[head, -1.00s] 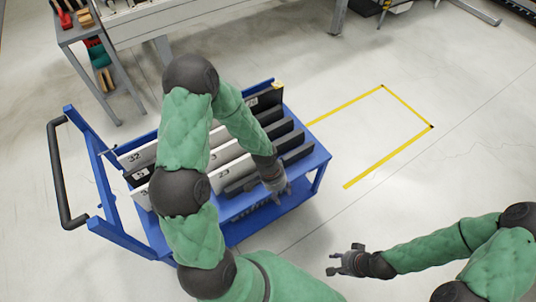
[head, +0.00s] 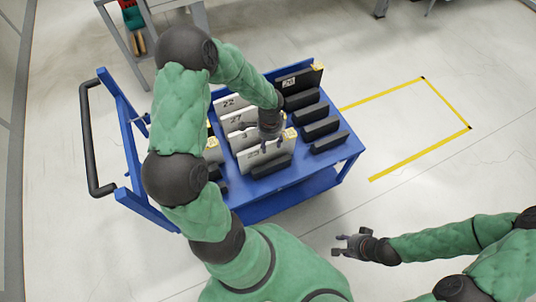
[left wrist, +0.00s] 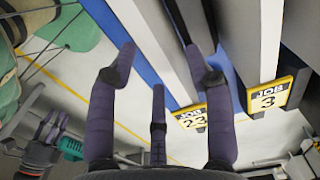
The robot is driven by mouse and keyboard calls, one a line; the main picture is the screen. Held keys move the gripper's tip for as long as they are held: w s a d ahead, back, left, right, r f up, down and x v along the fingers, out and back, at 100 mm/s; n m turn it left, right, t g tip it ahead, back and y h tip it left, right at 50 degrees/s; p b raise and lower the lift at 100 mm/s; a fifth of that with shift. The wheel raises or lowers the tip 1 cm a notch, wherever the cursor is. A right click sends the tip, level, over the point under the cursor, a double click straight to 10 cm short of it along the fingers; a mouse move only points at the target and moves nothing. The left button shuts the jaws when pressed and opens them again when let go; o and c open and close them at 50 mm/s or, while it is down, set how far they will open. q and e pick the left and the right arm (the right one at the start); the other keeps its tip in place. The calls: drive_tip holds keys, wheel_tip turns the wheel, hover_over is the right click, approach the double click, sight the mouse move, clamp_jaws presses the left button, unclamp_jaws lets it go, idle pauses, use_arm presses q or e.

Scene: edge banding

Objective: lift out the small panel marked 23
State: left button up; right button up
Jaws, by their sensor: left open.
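The small panel marked 23 (head: 262,160) is a white upright board in the front row of slots on the blue trolley. Its number is partly hidden in the head view. In the left wrist view, its yellow JOB 23 tag (left wrist: 192,118) shows behind my fingers. My left gripper (head: 270,145) is open just above this panel's top edge, fingers spread (left wrist: 162,75), holding nothing. Whether a finger touches the panel cannot be told. The panel marked 3 (head: 243,136) stands right behind it, with its yellow JOB 3 tag (left wrist: 268,99). My right gripper (head: 352,243) is open and empty, away from the trolley.
White panels 27 (head: 236,119) and 22 (head: 229,102) stand behind. A dark panel marked 20 (head: 300,80) is at the back right. Black slotted blocks (head: 320,128) line the trolley's right side. The blue trolley (head: 347,158) has a black handle (head: 92,140) at left. Yellow-marked floor is clear.

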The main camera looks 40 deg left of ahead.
sight(268, 149)
use_arm(q)
drive_tip(key=f+b, duration=0.1)
drive_tip(key=f, duration=0.2)
drive_tip(key=f+b, duration=0.1)
drive_tip(key=shift+s+a+f+b, duration=0.15)
drive_tip(key=shift+s+f+b, duration=0.1)
drive_tip(key=shift+b, duration=0.05)
drive_tip(key=shift+w+f, duration=0.1)
drive_tip(key=shift+f, duration=0.35)
drive_tip(key=shift+r, duration=0.1)
clamp_jaws()
